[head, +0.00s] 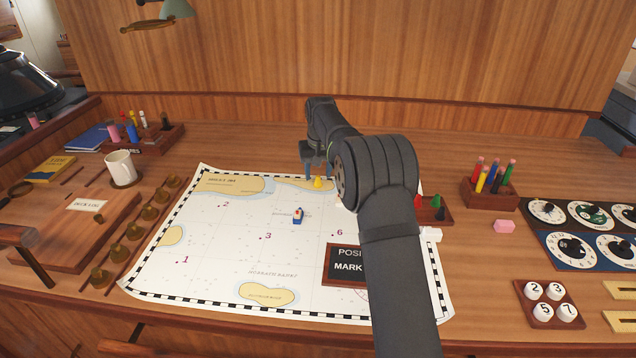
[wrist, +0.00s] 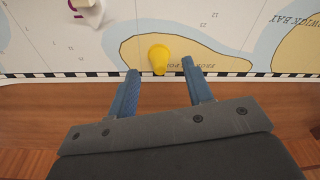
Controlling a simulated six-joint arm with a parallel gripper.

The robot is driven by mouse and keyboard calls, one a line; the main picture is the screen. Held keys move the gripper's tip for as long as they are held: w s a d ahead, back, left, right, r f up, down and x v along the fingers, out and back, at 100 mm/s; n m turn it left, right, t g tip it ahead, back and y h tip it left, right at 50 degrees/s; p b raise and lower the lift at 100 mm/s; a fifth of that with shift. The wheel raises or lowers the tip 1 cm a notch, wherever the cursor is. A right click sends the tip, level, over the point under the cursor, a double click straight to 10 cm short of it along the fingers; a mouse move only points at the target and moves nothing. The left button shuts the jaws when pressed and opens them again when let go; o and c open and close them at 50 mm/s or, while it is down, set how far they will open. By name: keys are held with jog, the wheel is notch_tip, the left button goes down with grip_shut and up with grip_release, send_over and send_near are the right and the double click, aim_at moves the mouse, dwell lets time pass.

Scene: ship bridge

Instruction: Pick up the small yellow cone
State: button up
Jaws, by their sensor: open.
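The small yellow cone (head: 318,183) stands on the sea chart (head: 215,240), near its far edge. In the wrist view the cone (wrist: 158,58) is on a tan land shape, just beyond my fingertips and about midway between them. My gripper (wrist: 160,74) is open and empty, with its two blue fingers apart on either side of the line to the cone. In the head view my gripper (head: 318,176) hangs over the chart's far edge, close to the cone, partly hidden by my own arm.
A small blue boat piece (head: 298,216) stands mid-chart. A white piece (wrist: 88,10) is at the wrist view's upper left. A tray with red and green cones (head: 437,208) lies right of my arm. A black sign (head: 345,265) lies on the chart. The chart's left side is mostly clear.

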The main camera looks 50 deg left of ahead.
notch_tip(320, 180, down, 2)
jog(key=shift+a+f, duration=0.15)
grip_shut()
dwell(0.3)
